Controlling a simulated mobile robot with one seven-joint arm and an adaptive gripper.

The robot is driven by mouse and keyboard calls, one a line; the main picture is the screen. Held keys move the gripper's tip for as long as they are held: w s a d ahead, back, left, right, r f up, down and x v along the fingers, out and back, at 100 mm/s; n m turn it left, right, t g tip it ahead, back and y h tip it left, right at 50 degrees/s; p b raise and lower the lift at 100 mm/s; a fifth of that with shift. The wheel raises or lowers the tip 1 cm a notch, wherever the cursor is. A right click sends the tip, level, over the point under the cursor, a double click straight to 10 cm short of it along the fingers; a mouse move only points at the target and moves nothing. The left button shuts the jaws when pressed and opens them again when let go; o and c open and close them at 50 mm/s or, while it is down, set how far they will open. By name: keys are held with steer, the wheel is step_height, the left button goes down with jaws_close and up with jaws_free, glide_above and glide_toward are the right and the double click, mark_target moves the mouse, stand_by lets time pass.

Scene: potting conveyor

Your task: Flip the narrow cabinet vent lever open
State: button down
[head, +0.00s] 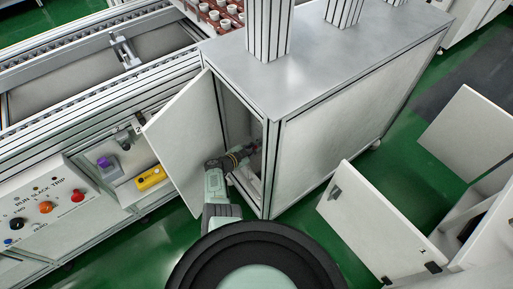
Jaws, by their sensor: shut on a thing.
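The narrow cabinet (244,112) stands under the grey top in the middle of the head view. Its white door (185,135) is swung open to the left. My arm reaches in through the door opening. My gripper (256,148) is inside, near the right-hand post of the opening. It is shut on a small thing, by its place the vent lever. The fingertips and the lever are too small and too covered to make out, so the lever's position cannot be told.
To the left, a panel (45,205) carries coloured buttons, beside a yellow box (150,178) and a purple-topped item (106,162). The open door edge and the cabinet post (271,165) flank my arm closely. Another white cabinet with open doors (375,225) stands at right. Green floor lies between.

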steer(key=shift+w+a+r+n+g, duration=0.15)
steer(key=shift+w+n+g, duration=0.2)
steer(key=shift+n, duration=0.45)
steer(key=c, duration=1.6)
jaws_free()
steer(key=shift+s, duration=0.15)
